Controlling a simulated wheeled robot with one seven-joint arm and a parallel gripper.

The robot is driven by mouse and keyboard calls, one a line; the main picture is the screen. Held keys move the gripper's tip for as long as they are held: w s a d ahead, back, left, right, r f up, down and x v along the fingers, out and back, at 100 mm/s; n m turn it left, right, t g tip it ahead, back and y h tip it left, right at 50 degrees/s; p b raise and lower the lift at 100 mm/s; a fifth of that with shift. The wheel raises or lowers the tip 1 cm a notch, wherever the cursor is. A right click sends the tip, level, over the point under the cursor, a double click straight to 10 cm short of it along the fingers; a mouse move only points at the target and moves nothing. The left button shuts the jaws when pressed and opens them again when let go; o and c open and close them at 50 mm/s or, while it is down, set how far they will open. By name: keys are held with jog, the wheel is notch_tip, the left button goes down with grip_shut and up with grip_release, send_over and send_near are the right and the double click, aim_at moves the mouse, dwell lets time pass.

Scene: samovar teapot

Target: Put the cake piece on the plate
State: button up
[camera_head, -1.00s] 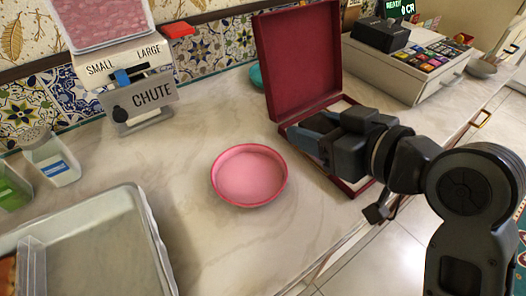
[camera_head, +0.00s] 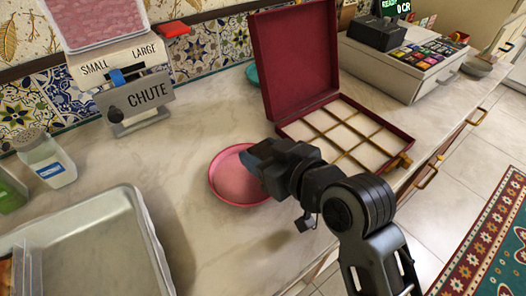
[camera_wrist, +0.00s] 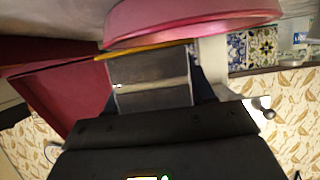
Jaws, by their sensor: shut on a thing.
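The pink round plate (camera_head: 232,186) lies on the marble counter near the middle of the head view. My gripper (camera_head: 254,158) is over the right part of the plate and hides some of it. In the wrist view my gripper (camera_wrist: 150,78) is shut on the cake piece, of which only a thin orange-yellow edge (camera_wrist: 145,50) shows at the fingertips. The rest of the piece is hidden. The plate's rim also shows at the top of the wrist view (camera_wrist: 190,24).
An open dark red box (camera_head: 299,62) with a divided, empty-looking inside stands right of the plate. A metal tray (camera_head: 85,250) is at the lower left. A chute machine (camera_head: 135,95) stands behind. The counter left of the plate is clear.

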jog(key=shift+f, duration=0.35)
jog(key=o, duration=1.2)
jog(key=shift+c, duration=0.2)
jog(key=shift+r, duration=0.1)
jog(key=shift+r, duration=0.25)
jog(key=shift+s+d+r, duration=0.15)
jog(key=shift+s, duration=0.05)
jog(key=v, duration=1.1)
jog(key=shift+s+d, duration=0.15)
